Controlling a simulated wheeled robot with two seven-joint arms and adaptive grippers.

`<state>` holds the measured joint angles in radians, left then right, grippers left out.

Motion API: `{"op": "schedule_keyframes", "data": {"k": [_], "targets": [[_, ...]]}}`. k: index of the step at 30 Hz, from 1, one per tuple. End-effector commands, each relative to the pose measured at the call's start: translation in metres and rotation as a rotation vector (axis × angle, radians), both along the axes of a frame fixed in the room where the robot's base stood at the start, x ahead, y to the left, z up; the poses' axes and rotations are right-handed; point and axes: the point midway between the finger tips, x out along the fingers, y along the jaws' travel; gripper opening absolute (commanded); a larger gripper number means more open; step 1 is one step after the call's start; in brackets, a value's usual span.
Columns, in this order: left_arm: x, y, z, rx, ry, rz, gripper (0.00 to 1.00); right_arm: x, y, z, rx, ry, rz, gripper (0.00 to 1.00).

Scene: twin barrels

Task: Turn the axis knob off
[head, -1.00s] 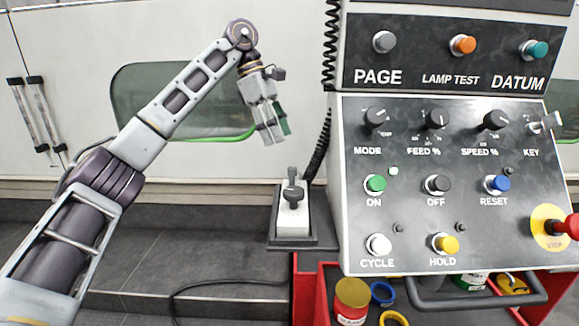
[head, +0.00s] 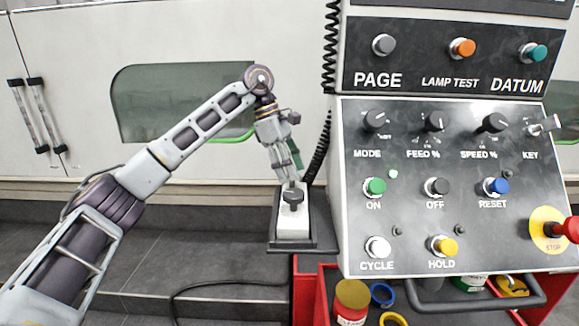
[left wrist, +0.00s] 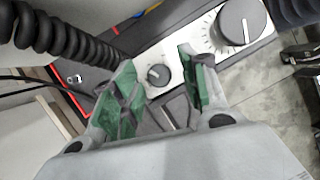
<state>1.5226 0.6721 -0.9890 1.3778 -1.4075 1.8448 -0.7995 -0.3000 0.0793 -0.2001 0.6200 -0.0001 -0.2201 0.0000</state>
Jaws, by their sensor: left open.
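A white handheld box (head: 292,225) with dark knobs stands in a dark holder left of the control panel. No label tells which is the axis knob. My left gripper (head: 287,180) is open, pointing down over the box's upper end, its green-padded fingers either side of the small knob. Contact cannot be told. My right gripper is out of view.
The large control panel (head: 460,220) with several buttons and knobs stands close on the right. A black coiled cable (head: 319,155) hangs beside the box and my left gripper. A red cart (head: 308,300) with jars and tape rolls is below.

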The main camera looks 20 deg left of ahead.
Motion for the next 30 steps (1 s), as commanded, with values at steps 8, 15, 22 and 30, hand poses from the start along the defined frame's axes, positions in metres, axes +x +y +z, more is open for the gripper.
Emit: {"op": "schedule_keyframes", "data": {"k": [8, 15, 22, 30], "targets": [[0.0000, 0.0001, -0.0003, 0.000, 0.000, 0.000, 0.39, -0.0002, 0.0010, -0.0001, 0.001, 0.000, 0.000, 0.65], [0.0000, 0.0001, -0.0002, 0.000, 0.000, 0.000, 0.08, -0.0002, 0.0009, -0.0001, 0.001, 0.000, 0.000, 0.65], [0.0000, 0.0002, -0.0001, 0.000, 0.000, 0.003, 0.00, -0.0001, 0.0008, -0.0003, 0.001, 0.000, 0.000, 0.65], [-0.0002, 0.0004, -0.0004, 0.000, -0.001, 0.048, 0.00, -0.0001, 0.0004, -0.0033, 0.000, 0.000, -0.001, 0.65]]}}
